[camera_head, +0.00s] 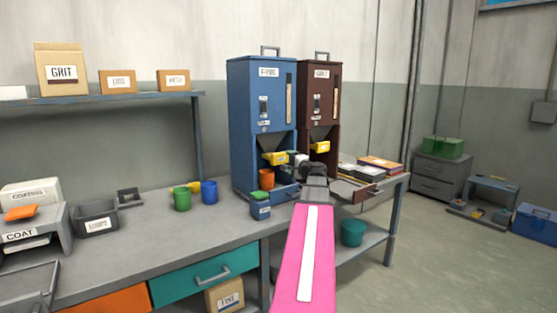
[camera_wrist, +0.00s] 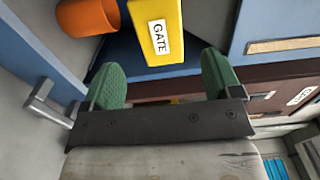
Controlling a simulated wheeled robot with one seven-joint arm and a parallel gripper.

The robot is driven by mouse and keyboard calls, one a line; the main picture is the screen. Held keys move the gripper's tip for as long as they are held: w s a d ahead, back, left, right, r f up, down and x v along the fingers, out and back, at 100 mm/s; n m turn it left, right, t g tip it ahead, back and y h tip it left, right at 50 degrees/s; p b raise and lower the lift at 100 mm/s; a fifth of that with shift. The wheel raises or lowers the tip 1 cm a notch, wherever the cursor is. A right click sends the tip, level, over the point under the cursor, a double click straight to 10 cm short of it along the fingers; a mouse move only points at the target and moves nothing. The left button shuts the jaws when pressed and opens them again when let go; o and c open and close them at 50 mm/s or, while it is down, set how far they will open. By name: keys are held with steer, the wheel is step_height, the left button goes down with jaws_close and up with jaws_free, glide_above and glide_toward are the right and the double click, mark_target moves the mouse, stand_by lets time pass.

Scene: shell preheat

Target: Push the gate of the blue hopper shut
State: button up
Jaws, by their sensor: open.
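The blue hopper (camera_head: 262,95) stands on the bench, labelled FINE, in the head view. Its yellow gate (camera_head: 274,158) shows low on its front, above an orange cup (camera_head: 267,179). In the wrist view the yellow gate (camera_wrist: 158,50), marked GATE, lies ahead of my fingertips, at a picture position between them. My gripper (camera_wrist: 161,78) is open, with two green fingertips spread wide and nothing between them. In the head view my gripper (camera_head: 300,160) is just right of the gate, partly hidden by my arm. I cannot tell whether it touches the gate.
The dark red hopper (camera_head: 320,90), labelled GRIT, stands close on the right with its own yellow gate (camera_head: 320,147). A small blue container (camera_head: 260,207) stands at the bench's front edge. Green (camera_head: 182,198) and blue (camera_head: 209,191) cups stand left. The bench between cups and front edge is clear.

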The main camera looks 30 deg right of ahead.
mark_target(281, 159)
steer(key=w, duration=0.8)
steer(key=shift+a, duration=0.3)
steer(key=c, duration=1.3)
steer(key=w, duration=0.5)
steer(key=shift+a, duration=0.15)
steer(key=o, duration=1.3)
steer(key=shift+w, duration=0.1)
steer(key=s, duration=1)
steer(key=shift+s+d, duration=0.4)
steer(key=shift+s, duration=0.05)
